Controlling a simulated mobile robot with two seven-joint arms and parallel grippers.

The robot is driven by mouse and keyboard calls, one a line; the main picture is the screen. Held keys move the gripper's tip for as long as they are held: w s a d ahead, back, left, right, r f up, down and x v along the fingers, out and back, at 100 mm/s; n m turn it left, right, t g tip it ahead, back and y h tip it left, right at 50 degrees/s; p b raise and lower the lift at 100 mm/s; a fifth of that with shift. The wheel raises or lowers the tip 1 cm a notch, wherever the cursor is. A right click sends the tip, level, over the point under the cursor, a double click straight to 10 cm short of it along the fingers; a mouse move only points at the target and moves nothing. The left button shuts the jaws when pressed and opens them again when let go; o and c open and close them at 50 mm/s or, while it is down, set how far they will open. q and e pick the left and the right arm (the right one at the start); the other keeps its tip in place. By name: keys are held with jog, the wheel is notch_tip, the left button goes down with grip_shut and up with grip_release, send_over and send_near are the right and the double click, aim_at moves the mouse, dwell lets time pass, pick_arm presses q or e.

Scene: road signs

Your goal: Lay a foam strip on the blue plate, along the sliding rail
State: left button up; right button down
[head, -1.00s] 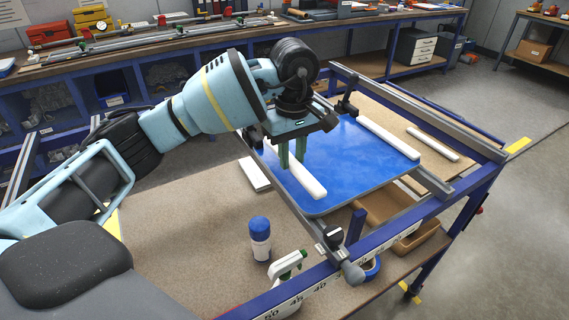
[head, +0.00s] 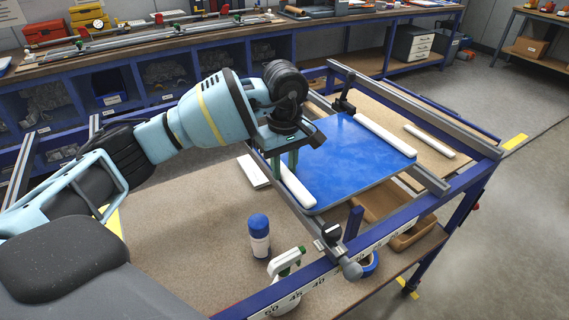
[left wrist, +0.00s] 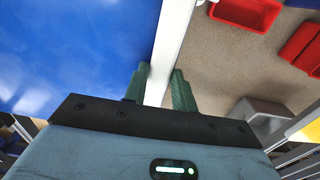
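The blue plate (head: 350,155) lies in the frame on the table. My left gripper (head: 284,161) is shut on a white foam strip (head: 298,188) at the plate's left edge, beside the grey sliding rail (head: 305,221). The strip runs roughly parallel to that rail. I cannot tell whether it touches the plate. In the left wrist view the strip (left wrist: 171,40) passes between the green fingers (left wrist: 160,88), with the blue plate (left wrist: 75,45) on its left. Another white foam strip (head: 385,134) lies along the plate's far right edge. My right gripper is out of view.
More white strips lie on the table, left of the rail (head: 253,172) and right of the plate (head: 430,141). A blue-capped bottle (head: 259,237) and a spray bottle (head: 285,270) stand near the front edge. Black clamps (head: 345,105) sit on the frame.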

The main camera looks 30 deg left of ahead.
aim_at(284, 171)
pick_arm(q)
jog(key=o, duration=0.4)
notch_tip(284, 171, up, 12)
jog(key=shift+r, duration=0.15)
dwell(0.3)
